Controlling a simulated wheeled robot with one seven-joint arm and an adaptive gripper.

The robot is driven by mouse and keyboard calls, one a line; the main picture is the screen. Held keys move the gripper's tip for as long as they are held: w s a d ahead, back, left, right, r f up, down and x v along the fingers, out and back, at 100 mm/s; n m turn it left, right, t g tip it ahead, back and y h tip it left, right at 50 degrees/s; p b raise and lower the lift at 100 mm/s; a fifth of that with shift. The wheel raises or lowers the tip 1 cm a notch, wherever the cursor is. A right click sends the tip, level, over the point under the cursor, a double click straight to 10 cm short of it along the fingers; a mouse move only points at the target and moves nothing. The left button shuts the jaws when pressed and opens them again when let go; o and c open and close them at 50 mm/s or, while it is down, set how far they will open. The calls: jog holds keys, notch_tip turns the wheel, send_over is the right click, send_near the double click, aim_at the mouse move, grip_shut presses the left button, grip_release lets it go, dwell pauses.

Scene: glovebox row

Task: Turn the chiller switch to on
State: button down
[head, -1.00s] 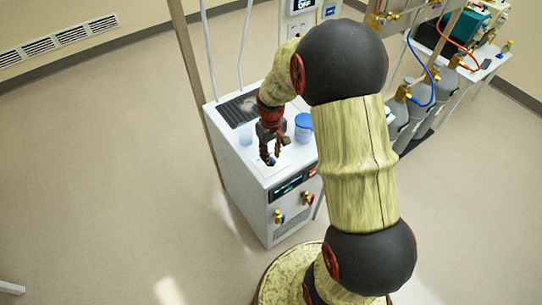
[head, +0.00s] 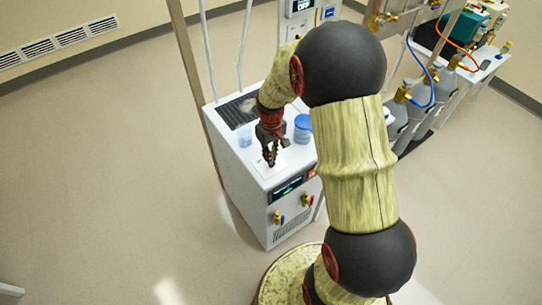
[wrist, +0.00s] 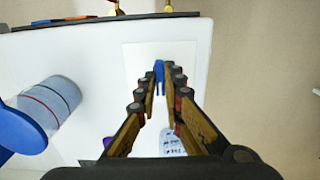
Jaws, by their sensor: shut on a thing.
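The chiller (head: 240,190) is a white floor cabinet in the head view, with a dark front display (head: 288,187). On its top is a white plate (wrist: 145,60) with a small blue switch lever (wrist: 159,70), seen in the wrist view. My gripper (wrist: 160,82) points down at the plate, its fingertips closed together on the blue lever. In the head view my gripper (head: 270,160) hides the switch. The plate's on and off marks cannot be read.
A blue-lidded jar (head: 303,124) stands on the chiller top close beside my gripper, and a clear beaker (head: 245,136) stands on the other side. Brass taps (head: 307,200) stick out of the front. Gas cylinders (head: 420,95) stand to the right.

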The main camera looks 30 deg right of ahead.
jog(key=shift+m, duration=0.4)
jog(key=shift+m+p, duration=0.8)
jog(key=shift+m, duration=0.4)
jog(key=shift+m+p, duration=0.5)
jog(key=shift+m, duration=0.9)
jog(key=c, duration=1.9)
grip_release()
